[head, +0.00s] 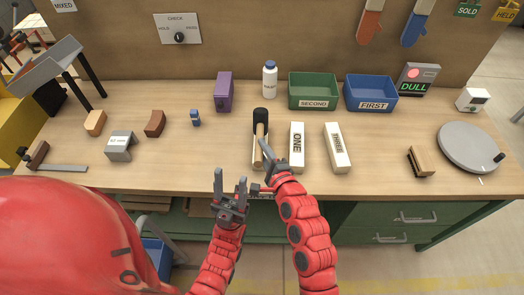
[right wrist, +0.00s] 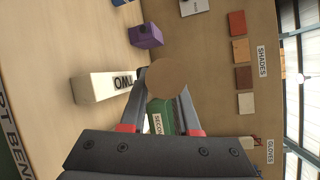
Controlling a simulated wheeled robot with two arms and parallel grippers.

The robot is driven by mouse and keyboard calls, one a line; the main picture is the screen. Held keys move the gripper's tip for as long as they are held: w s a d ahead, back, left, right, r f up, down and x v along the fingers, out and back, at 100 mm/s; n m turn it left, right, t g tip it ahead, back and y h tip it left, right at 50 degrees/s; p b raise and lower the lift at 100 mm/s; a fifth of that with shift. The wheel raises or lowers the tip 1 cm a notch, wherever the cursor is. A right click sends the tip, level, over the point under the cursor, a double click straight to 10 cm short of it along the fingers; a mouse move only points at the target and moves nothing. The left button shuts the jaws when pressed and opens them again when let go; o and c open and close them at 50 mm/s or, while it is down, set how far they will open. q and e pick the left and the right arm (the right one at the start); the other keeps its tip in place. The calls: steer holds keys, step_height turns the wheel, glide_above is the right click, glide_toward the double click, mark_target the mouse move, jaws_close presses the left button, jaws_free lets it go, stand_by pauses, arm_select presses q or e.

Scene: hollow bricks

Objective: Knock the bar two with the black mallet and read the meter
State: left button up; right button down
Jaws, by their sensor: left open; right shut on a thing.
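My right gripper (head: 267,158) is shut on the wooden handle of the black mallet (head: 260,118). The mallet's black head points to the back of the bench. In the head view the mallet covers much of bar two (head: 254,162); I cannot tell whether they touch. In the right wrist view bar two (right wrist: 100,87) shows its TWO label, and the mallet's round brown handle end (right wrist: 180,80) is between the fingers (right wrist: 168,105). The meter (head: 417,80) at the back right shows a red lamp and the word DULL. My left gripper (head: 231,187) is open and empty at the bench's front edge.
Bar one (head: 297,148) and bar three (head: 337,148) lie right of bar two. Behind are a white bottle (head: 270,80), a green SECOND bin (head: 312,90) and a blue FIRST bin (head: 371,93). A grey turntable (head: 468,145) is far right. Small blocks lie left.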

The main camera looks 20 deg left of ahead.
step_height(320, 180, up, 4)
steer(key=shift+r+p, duration=0.15)
steer(key=shift+p, duration=1.05)
